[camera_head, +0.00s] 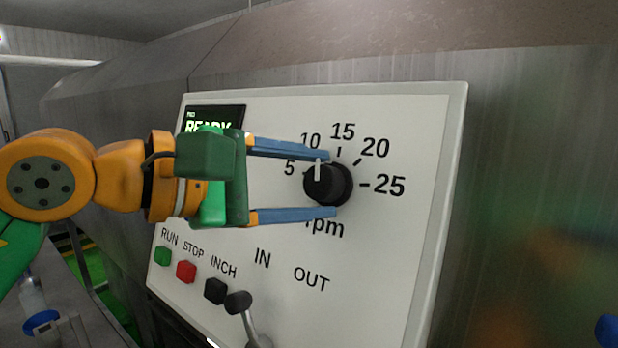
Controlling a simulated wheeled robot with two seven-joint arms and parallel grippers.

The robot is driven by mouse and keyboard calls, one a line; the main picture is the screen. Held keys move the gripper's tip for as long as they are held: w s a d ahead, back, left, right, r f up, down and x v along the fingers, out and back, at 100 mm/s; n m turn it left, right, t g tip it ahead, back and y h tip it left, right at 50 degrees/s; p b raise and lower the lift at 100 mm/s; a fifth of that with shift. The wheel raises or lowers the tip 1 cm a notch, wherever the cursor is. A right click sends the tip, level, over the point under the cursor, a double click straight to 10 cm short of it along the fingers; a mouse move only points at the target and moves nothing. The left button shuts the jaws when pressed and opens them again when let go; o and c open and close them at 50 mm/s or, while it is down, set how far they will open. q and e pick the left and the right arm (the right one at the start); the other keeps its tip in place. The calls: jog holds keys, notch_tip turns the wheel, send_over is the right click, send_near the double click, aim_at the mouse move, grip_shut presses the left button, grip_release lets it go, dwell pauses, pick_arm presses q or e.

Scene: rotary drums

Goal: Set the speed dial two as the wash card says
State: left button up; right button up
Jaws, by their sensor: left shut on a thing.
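The speed dial (322,186) is a round black knob with a white pointer line on the light control panel (400,260). Its scale reads 5, 10, 15, 20 and 25 rpm. The pointer stands nearly upright, close to the 10 mark. My left gripper (331,184) comes from the left, with one blue finger above the knob and one below, and is shut on it. The fingers partly cover the scale near 10 and the rpm label. I see no wash card and no right gripper.
A display (215,118) reading READY is partly behind my gripper. Below are a green RUN button (163,256), a red STOP button (186,271), a black INCH button (216,291) and a lever (240,303) near IN and OUT. A blue object (607,331) shows lower right.

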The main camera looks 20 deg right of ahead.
pick_arm(q)
jog(key=shift+m+y, duration=0.3)
jog(key=shift+m, duration=0.5)
jog(key=o, duration=1.1)
jog(key=shift+g, duration=0.3)
jog(key=shift+o, duration=0.2)
jog(key=shift+w+d, duration=0.1)
